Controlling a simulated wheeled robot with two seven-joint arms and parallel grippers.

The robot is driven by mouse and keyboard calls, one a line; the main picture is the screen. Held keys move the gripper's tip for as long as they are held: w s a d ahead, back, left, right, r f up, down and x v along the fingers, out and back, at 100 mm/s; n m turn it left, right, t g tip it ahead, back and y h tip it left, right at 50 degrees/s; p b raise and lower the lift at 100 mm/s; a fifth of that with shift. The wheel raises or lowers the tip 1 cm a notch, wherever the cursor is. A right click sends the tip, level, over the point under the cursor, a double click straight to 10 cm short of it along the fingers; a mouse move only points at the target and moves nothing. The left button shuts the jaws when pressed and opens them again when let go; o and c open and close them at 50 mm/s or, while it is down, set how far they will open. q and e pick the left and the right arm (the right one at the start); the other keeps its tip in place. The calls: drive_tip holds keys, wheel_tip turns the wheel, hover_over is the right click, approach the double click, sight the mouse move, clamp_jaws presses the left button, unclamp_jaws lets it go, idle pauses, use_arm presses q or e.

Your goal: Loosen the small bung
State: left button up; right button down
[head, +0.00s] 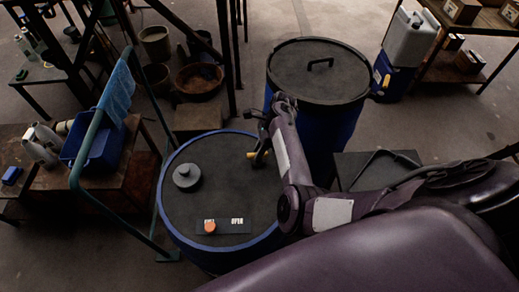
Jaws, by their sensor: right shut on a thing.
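A blue drum (163,204) with a dark flat lid stands upright in front of me. My right gripper (258,157) points down at the far right part of this lid. It is shut on a small yellow-brown piece (251,155) at the lid, which looks like the small bung; my fingers and wrist hide most of it. A larger grey round bung (187,177) sits on the left of the lid. An orange knob (210,227) sits on a dark plate with white lettering, one word reading OPEN. My left gripper is not in view.
A second blue drum (320,72) with a handled lid stands close behind my right arm. A green rail (88,150) with a blue cloth stands left of the near drum. A bench (125,187) holds a blue bin (92,148). Pots and a crate stand behind.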

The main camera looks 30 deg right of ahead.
drive_tip(key=n+g, duration=0.1)
drive_tip(key=n, duration=0.2)
drive_tip(key=shift+w+n+g+p, duration=0.15)
drive_tip(key=shift+n+g+p, duration=0.2)
drive_tip(key=shift+n+g, duration=0.05)
drive_tip(key=n+g+h, duration=0.1)
drive_tip(key=n, duration=0.2)
drive_tip(key=shift+w+a+n, duration=0.1)
drive_tip(key=shift+w+n, duration=0.05)
drive_tip(key=shift+n, duration=0.25)
drive_tip(key=n+h, duration=0.1)
drive_tip(key=n, duration=0.1)
drive_tip(key=n+g+h, duration=0.1)
drive_tip(key=n, duration=0.2)
drive_tip(key=shift+a+g, duration=0.15)
drive_tip(key=shift+g, duration=0.15)
drive_tip(key=shift+w+a+n+h, duration=0.1)
drive_tip(key=shift+n+h, duration=0.4)
drive_tip(key=shift+n, duration=0.65)
drive_tip(key=shift+a+n+h, duration=0.1)
drive_tip(key=shift+n+h, duration=0.4)
drive_tip(key=shift+n, duration=0.65)
drive_tip(key=c, duration=1.3)
unclamp_jaws()
drive_tip(key=shift+r, duration=0.1)
